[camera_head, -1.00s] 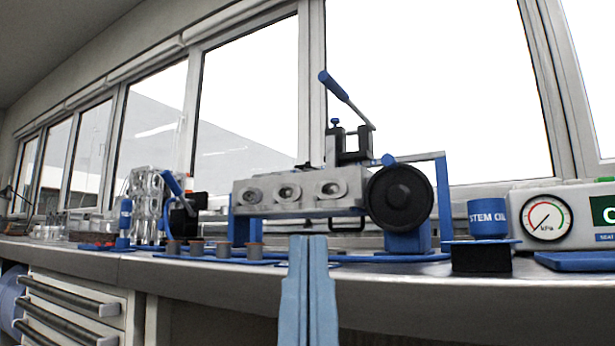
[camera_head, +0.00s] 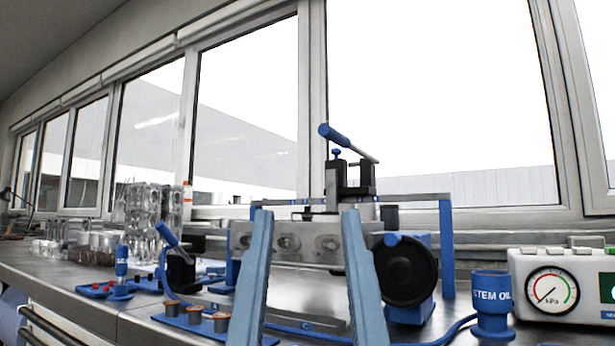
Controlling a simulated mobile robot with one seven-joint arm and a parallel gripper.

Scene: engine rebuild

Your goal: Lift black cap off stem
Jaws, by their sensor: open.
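My gripper (camera_head: 306,214) is open and empty. Its two blue fingers rise from the bottom of the view, wide apart, in front of the grey metal cylinder head (camera_head: 325,244). I cannot make out a separate black cap or a stem with certainty. A black clamp-like tool (camera_head: 332,180) with a blue lever handle (camera_head: 337,136) stands on top of the head, above and behind my fingertips. The fingers hide parts of the head's front face, which has round ports.
A black round wheel (camera_head: 407,272) sits right of my fingers, by a blue frame post (camera_head: 446,250).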

